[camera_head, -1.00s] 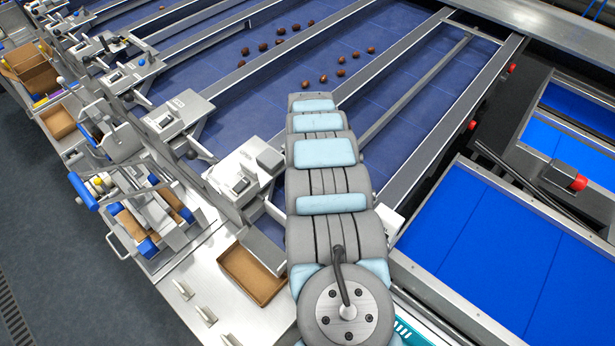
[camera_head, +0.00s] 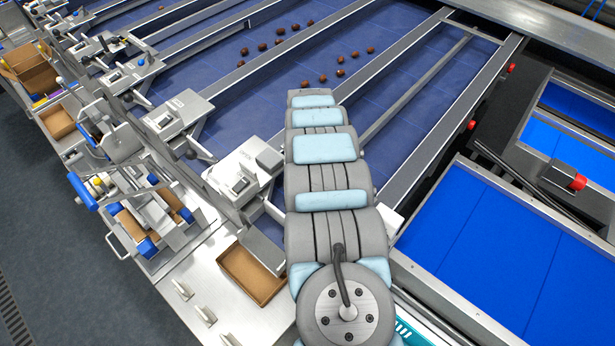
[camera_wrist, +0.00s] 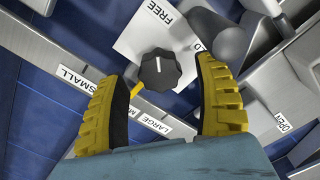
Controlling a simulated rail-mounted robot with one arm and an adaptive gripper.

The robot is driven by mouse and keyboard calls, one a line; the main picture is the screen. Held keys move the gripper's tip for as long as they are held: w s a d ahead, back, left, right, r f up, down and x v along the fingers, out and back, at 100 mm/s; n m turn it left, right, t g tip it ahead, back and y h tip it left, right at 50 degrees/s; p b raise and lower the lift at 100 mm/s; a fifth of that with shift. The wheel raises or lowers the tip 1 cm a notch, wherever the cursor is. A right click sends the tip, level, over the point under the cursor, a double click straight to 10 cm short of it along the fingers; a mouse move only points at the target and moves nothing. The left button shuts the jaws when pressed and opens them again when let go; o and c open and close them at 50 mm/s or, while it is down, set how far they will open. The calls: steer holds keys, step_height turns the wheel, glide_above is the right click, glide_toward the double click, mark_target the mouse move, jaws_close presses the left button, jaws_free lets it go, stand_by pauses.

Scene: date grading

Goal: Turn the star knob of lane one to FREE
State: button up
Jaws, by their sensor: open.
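The black star knob (camera_wrist: 159,69) sits on a white label plate (camera_wrist: 150,35) in the wrist view, with a pale line across its face. The word FREE shows on the plate above the knob; other lettering at its right is partly hidden. A yellow pointer tab (camera_wrist: 137,90) sticks out at the knob's lower left. My gripper (camera_wrist: 160,85) is open, with a yellow ribbed finger on each side of the knob. Both fingers look apart from it; their depth against it is hard to tell. In the head view my arm hides the knob and gripper.
Labels SMALL (camera_wrist: 75,78) and LARGE (camera_wrist: 153,124) mark metal rails beside the knob. Several dates (camera_head: 322,77) lie on the blue belt (camera_head: 400,105). A cardboard tray (camera_head: 232,262) stands left of my arm.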

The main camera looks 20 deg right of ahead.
steer(key=shift+r, duration=3.3)
